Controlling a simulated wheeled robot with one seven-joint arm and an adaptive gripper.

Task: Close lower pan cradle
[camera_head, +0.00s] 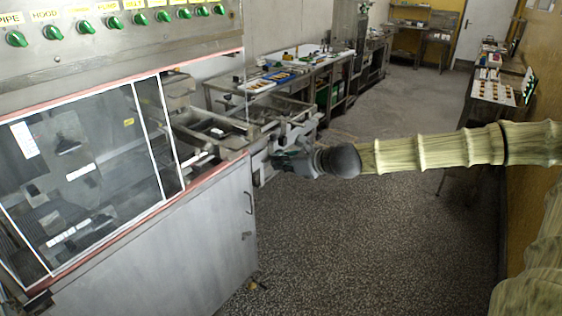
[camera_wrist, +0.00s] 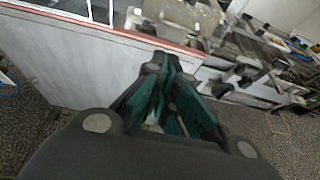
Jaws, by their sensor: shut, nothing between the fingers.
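The enrober's metal frame (camera_head: 235,142) stands open at the machine's right end, with rails and brackets sticking out past the cabinet. I cannot tell for certain which of these parts is the lower pan cradle. My gripper (camera_head: 277,160) is at the outer end of this frame, beside its brackets, and partly blends with them. In the wrist view my gripper (camera_wrist: 168,68) is shut and empty, its dark fingers with green inner sides pointing at the metalwork (camera_wrist: 235,80). Whether the fingertips touch the frame cannot be told.
The machine's grey lower cabinet (camera_head: 165,255) and its glazed hood (camera_head: 85,165) are on the left. A row of green knobs (camera_head: 160,16) runs above. A long work table (camera_head: 300,75) stands behind, another table (camera_head: 490,90) at the right. The speckled floor (camera_head: 370,240) is clear.

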